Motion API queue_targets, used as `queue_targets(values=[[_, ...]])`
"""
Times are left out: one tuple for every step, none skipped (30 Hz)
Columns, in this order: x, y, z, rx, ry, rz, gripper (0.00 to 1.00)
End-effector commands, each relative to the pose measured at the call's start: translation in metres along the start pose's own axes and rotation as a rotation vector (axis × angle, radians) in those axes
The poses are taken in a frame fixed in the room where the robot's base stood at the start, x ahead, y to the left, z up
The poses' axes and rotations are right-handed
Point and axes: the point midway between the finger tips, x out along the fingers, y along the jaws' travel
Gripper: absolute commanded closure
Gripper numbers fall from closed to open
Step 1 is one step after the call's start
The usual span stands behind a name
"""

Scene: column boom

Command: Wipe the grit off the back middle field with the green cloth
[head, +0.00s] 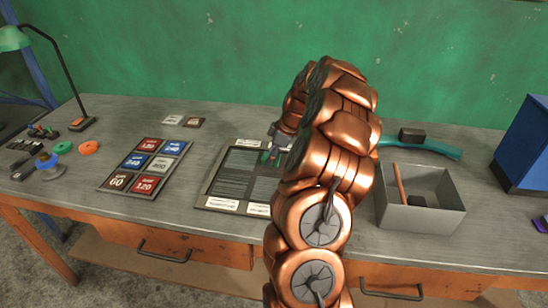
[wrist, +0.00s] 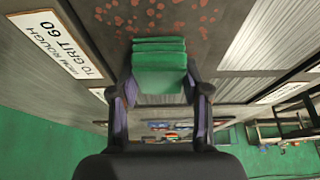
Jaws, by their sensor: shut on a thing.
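My gripper (wrist: 160,92) is shut on the green cloth (wrist: 160,62), a folded block between the two fingers. In the head view the cloth (head: 266,158) shows only as a small green patch beside my arm, over the back part of the board (head: 209,190). Reddish grit specks (wrist: 165,16) lie scattered on a dark field just beyond the cloth in the wrist view. I cannot tell whether the cloth touches the surface. My arm hides the board's right part in the head view, and the grit cannot be made out there.
A tray of coloured grit squares (head: 146,166) lies left of the board. A lamp (head: 82,122) stands at far left. A green wall (head: 200,50) closes the back.

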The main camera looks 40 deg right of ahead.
Motion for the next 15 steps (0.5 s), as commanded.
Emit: queue_targets(values=[[0.0,0.0,0.0,0.0,0.0,0.0,0.88],[0.0,0.0,0.0,0.0,0.0,0.001,0.88],[0.0,0.0,0.0,0.0,0.0,0.001,0.88],[0.0,0.0,0.0,0.0,0.0,0.0,0.88],[0.0,0.0,0.0,0.0,0.0,0.001,0.88],[0.0,0.0,0.001,0.0,0.0,0.001,0.88],[0.0,0.0,0.002,0.0,0.0,0.001,0.88],[0.0,0.0,0.002,0.0,0.001,0.001,0.88],[0.0,0.0,0.004,0.001,0.001,0.001,0.88],[0.0,0.0,0.005,0.001,0.001,0.001,0.88],[-0.001,0.0,0.006,0.001,0.001,0.001,0.88],[-0.001,0.0,0.009,0.001,0.001,0.001,0.88],[-0.002,0.0,0.01,0.001,0.001,0.001,0.88],[-0.002,0.0,0.012,0.001,0.001,0.001,0.88],[-0.003,0.0,0.014,0.001,0.001,0.002,0.88]])
